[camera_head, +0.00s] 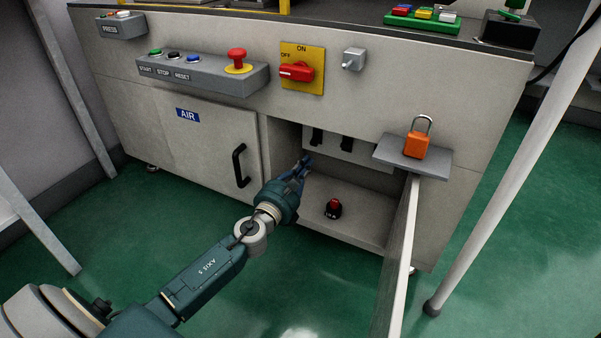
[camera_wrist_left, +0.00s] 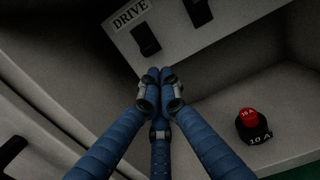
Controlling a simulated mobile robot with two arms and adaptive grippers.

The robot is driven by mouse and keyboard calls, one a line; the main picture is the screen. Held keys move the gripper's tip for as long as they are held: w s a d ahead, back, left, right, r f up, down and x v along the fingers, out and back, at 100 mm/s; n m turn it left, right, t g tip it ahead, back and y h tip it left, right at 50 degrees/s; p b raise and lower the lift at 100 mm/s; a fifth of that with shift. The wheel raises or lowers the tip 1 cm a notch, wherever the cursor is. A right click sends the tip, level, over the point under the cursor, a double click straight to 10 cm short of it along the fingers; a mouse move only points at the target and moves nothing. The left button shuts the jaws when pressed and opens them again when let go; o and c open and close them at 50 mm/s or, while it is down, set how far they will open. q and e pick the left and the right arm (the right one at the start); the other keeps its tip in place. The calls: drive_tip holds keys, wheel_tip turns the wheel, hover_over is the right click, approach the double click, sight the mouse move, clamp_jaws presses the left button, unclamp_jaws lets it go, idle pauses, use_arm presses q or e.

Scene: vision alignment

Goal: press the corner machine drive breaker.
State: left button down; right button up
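The drive breaker is the left black switch (camera_head: 317,137) on a pale panel (camera_head: 330,147) at the back of the open cabinet compartment. In the left wrist view, the black switch (camera_wrist_left: 146,40) sits just under the DRIVE label (camera_wrist_left: 130,13). A second black switch (camera_head: 346,143) is to its right and shows in the wrist view (camera_wrist_left: 198,12). My left gripper (camera_head: 304,163) reaches into the compartment, below the drive breaker. Its blue fingertips (camera_wrist_left: 159,76) are together and empty, and look apart from the switch. My right gripper is out of view.
A red-and-black 10 A part (camera_head: 333,209) stands on the compartment floor. The open door (camera_head: 402,245) bounds the right side, below a grey shelf (camera_head: 386,152) with an orange padlock (camera_head: 416,145). The closed AIR door (camera_head: 205,140) is left.

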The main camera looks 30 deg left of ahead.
sight(315, 141)
use_arm(q)
drive_tip(key=w+b, duration=0.1)
drive_tip(key=w, duration=0.4)
drive_tip(key=shift+a+r, duration=0.1)
drive_tip(key=shift+a, duration=0.05)
drive_tip(key=shift+s, duration=0.1)
